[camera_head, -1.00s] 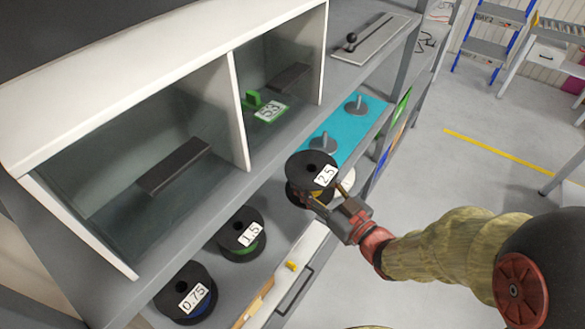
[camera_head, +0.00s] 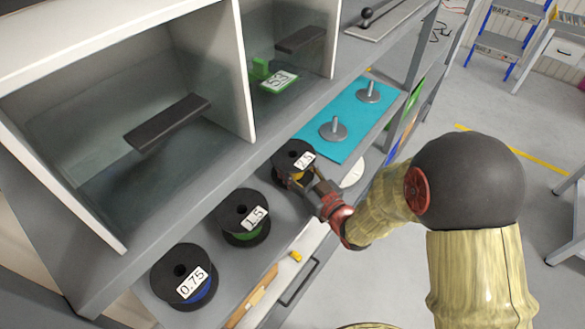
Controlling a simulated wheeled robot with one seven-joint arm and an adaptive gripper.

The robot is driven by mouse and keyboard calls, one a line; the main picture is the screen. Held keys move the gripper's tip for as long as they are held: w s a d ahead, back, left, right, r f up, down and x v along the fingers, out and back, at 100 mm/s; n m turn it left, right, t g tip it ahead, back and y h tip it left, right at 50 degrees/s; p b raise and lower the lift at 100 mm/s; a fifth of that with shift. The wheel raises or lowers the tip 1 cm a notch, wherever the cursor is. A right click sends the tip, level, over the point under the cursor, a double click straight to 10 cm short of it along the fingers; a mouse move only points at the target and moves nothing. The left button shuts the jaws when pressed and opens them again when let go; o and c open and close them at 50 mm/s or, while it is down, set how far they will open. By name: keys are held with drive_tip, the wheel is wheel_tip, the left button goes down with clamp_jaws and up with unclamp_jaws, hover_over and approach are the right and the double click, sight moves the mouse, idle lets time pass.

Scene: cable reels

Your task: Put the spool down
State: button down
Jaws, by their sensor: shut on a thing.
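The spool (camera_head: 291,157) is black with a white label reading 2.5 and a bit of yellow winding. My gripper (camera_head: 302,182) is shut on its near right side. The spool is at the grey shelf (camera_head: 273,208), just left of the blue mat (camera_head: 352,117). I cannot tell whether its bottom touches the shelf. The fingertips are partly hidden against the spool. Two grey pegs on round bases, a nearer one (camera_head: 333,130) and a farther one (camera_head: 369,92), stand empty on the mat.
A spool labelled 1.5 (camera_head: 241,212) and a spool labelled 0.75 (camera_head: 180,272) stand along the shelf to the lower left. A white disc (camera_head: 353,174) lies right of the held spool. A white-walled cabinet (camera_head: 245,75) rises behind. A drawer handle (camera_head: 296,285) is below.

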drive_tip(key=shift+f, duration=0.25)
drive_tip(key=shift+f, duration=0.2)
drive_tip(key=c, duration=1)
unclamp_jaws()
drive_tip(key=shift+o, duration=0.2)
